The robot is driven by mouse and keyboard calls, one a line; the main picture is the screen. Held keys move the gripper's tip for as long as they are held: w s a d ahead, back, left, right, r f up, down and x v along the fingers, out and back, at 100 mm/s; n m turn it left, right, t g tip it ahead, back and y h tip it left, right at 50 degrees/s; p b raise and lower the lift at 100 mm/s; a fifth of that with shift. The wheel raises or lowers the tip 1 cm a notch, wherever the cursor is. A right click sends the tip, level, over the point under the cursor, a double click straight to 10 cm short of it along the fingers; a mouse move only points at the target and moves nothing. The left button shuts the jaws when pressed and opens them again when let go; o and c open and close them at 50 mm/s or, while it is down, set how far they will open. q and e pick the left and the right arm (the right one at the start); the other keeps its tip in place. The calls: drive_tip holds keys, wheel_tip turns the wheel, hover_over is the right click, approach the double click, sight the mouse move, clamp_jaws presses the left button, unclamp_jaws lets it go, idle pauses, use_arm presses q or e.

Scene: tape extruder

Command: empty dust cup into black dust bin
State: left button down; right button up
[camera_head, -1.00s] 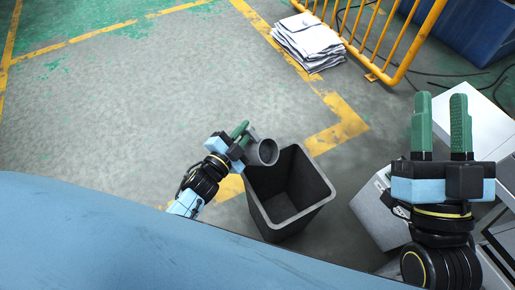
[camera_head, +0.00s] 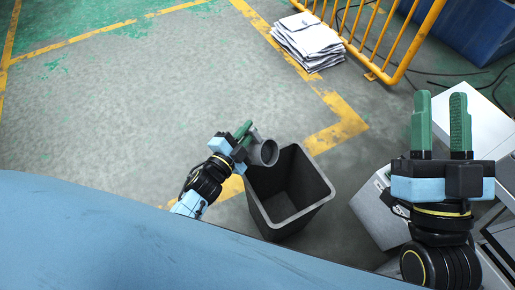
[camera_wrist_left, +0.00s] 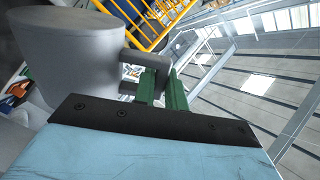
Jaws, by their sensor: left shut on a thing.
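My right gripper (camera_head: 441,125) is open and empty, pointing up at the right.
A light grey box (camera_head: 378,212) and white machine parts (camera_head: 478,120) stand right of the bin. A stack of white sheets (camera_head: 308,42) lies near the yellow railing (camera_head: 400,45) at the back. The green-grey floor at left is clear.

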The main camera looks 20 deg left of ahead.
use_arm(q)
drive_tip(key=shift+d+r, duration=0.1)
drive_tip(key=shift+d, duration=0.05)
drive_tip(key=shift+m, duration=0.3)
idle(0.5)
drive_tip(key=shift+s+d+r+m, duration=0.2)
drive_tip(key=shift+d+r+m, duration=0.3)
drive_tip(key=shift+d+m, duration=0.3)
drive_tip(key=shift+a, duration=0.1)
idle(1.0)
drive_tip(key=a+n, duration=0.1)
drive_tip(key=a+f+n+p, duration=0.1)
drive_tip(key=n, duration=0.1)
drive_tip(key=w+a+f+n, duration=0.1)
drive_tip(key=shift+a+n, duration=0.15)
drive_tip(key=shift+n, duration=0.15)
drive_tip(key=f+n, duration=0.1)
drive_tip(key=a+f+n, duration=0.1)
drive_tip(key=n, duration=0.1)
drive_tip(key=f+n, duration=0.1)
drive_tip(key=shift+w+a+f+n+b, duration=0.15)
drive_tip(key=shift+a+n+b, duration=0.1)
drive_tip(key=shift+n+b, duration=0.05)
drive_tip(key=shift+f, duration=0.1)
